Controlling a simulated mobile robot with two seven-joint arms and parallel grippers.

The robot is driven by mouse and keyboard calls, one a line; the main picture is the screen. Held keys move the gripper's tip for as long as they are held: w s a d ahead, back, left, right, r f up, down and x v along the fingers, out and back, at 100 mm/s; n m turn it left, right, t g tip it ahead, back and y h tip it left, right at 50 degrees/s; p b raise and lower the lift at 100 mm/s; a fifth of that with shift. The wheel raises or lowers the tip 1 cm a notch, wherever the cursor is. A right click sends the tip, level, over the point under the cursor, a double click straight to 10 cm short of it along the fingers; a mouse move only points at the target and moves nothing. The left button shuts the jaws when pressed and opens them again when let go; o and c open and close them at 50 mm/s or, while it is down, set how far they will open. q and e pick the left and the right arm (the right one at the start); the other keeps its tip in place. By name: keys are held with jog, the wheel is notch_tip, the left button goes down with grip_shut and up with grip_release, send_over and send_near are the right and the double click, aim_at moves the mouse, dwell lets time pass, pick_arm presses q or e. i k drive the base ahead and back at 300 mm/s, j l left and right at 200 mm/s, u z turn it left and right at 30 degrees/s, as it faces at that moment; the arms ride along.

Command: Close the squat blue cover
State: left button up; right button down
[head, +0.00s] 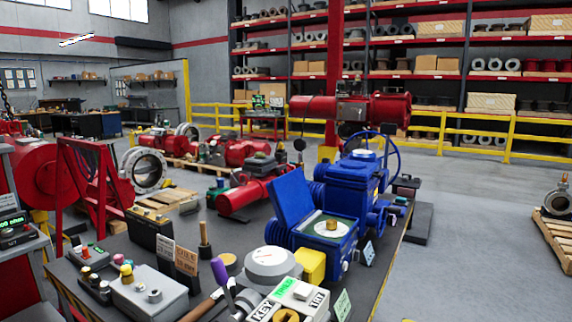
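The blue cover (292,203) stands raised, tilted up at the left side of the blue actuator's open compartment (345,246). Inside the compartment I see a green and pale disc with a brass knob (330,225) at its middle. The compartment joins the larger blue actuator body (349,187), which has a blue handwheel (379,150) behind it. Neither of my grippers shows in the head view.
The dark bench (225,255) is crowded. A yellow block (310,265), a round grey gauge (271,262), a purple-handled screwdriver (220,273) and a white KEY/TAG box (293,299) stand in front of the actuator. Open floor (470,240) lies to the right.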

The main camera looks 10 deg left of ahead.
aim_at(291, 198)
jog(key=i+l+u, duration=0.15)
jog(key=l, duration=0.35)
jog(key=l+u, duration=0.2)
jog(key=l, duration=0.35)
jog(key=i+l+u, duration=0.1)
jog(key=l, duration=0.2)
jog(key=i+l+u, duration=0.15)
jog(key=l, duration=0.2)
jog(key=i+l+u, duration=0.1)
jog(key=l, duration=0.25)
jog(key=i+l+u, duration=0.2)
jog(key=i+l, duration=0.15)
jog(key=l, duration=0.3)
jog(key=i+l+u, duration=0.1)
jog(key=l, duration=0.25)
jog(key=i, duration=0.1)
